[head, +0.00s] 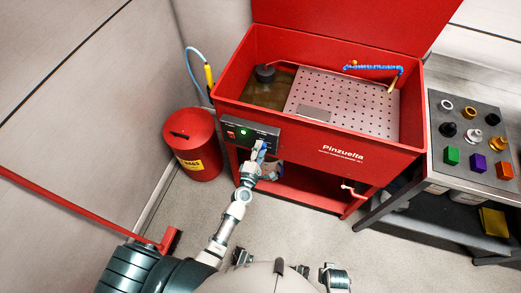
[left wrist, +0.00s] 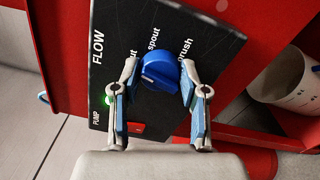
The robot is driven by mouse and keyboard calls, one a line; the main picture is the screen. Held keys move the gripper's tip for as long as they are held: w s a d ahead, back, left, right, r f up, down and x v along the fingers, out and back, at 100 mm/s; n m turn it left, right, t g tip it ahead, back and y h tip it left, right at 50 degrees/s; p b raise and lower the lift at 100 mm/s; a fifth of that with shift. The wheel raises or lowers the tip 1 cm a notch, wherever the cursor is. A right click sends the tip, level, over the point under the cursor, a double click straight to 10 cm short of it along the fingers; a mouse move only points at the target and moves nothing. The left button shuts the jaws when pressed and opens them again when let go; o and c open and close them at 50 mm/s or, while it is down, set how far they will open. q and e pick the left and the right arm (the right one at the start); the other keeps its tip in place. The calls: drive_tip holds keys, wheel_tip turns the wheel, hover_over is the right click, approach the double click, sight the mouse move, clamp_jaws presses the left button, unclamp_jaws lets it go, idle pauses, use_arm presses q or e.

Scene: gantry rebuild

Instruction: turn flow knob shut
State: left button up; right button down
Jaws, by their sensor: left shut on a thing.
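The blue flow knob (left wrist: 160,70) sits on a black panel (left wrist: 215,45) marked FLOW, with "spout" and "brush" legible and another label partly hidden by a finger. A short white mark shows on the knob's left side in the left wrist view. My left gripper (left wrist: 158,75) has one fingertip on each side of the knob and is shut on it. In the head view my left gripper (head: 258,155) is at the control panel (head: 238,130) on the red washer's front, and the knob is mostly hidden there.
The panel also has a lit green lamp (left wrist: 107,100) by "PUMP" and a red switch (left wrist: 136,127). The red parts washer (head: 340,150) has its lid raised. A red bin (head: 192,145) stands left of it. A bench (head: 470,100) with colored parts is at right.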

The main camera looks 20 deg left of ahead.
use_arm(q)
drive_tip(key=shift+f+n, duration=0.15)
drive_tip(key=shift+n, duration=1.05)
use_arm(e)
drive_tip(key=shift+w+r, duration=0.35)
drive_tip(key=shift+r, duration=0.4)
drive_tip(key=shift+f, duration=0.1)
use_arm(q)
drive_tip(key=o, duration=1.1)
drive_tip(key=shift+f, duration=0.1)
drive_tip(key=shift+o, duration=0.2)
drive_tip(key=shift+a, duration=0.1)
drive_tip(key=s, duration=1.2)
drive_tip(key=shift+a, duration=0.2)
